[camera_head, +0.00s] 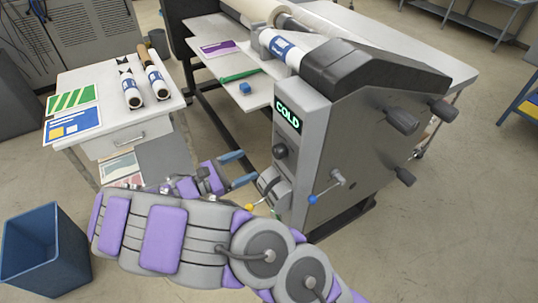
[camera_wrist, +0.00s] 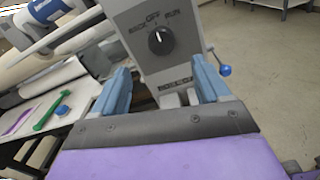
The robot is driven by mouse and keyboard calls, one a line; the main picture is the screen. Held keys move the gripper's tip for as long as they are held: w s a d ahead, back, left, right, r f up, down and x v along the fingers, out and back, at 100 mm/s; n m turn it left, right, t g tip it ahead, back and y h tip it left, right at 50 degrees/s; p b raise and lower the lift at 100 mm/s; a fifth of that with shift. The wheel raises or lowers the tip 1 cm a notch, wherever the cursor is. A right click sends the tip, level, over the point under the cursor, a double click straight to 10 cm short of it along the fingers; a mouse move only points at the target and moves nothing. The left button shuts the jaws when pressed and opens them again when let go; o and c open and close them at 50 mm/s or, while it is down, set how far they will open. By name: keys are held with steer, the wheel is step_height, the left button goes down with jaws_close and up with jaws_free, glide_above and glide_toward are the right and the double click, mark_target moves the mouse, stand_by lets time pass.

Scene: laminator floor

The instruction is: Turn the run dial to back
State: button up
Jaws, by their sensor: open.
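The run dial (camera_wrist: 160,41) is a round black knob on the grey control panel, with BACK, OFF and RUN marked around it from left to right. Its white pointer mark faces up, toward OFF. In the head view the dial (camera_head: 280,151) shows as a dark knob below the green COLD display (camera_head: 288,116). My gripper (camera_head: 240,168) is open, its two blue fingers apart and pointing at the panel from the left. In the wrist view my gripper (camera_wrist: 161,68) has the dial ahead, between and beyond its fingertips. It appears not to touch the dial.
A blue-knobbed lever (camera_head: 312,199) sticks out right of the dial, and a yellow-tipped one (camera_head: 250,207) is low by my arm. The laminator (camera_head: 375,130) stands behind the panel. A side table (camera_head: 115,118) and blue bin (camera_head: 45,250) are at left.

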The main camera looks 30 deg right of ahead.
mark_target(275, 152)
steer(key=d, duration=1)
steer(key=shift+f+b, duration=0.1)
steer(key=shift+b, duration=0.3)
steer(key=shift+w, duration=0.1)
steer(key=shift+d, duration=0.75)
steer(key=shift+c, duration=0.4)
steer(key=shift+a, duration=0.25)
steer(key=c, duration=0.9)
steer(key=shift+c, duration=0.2)
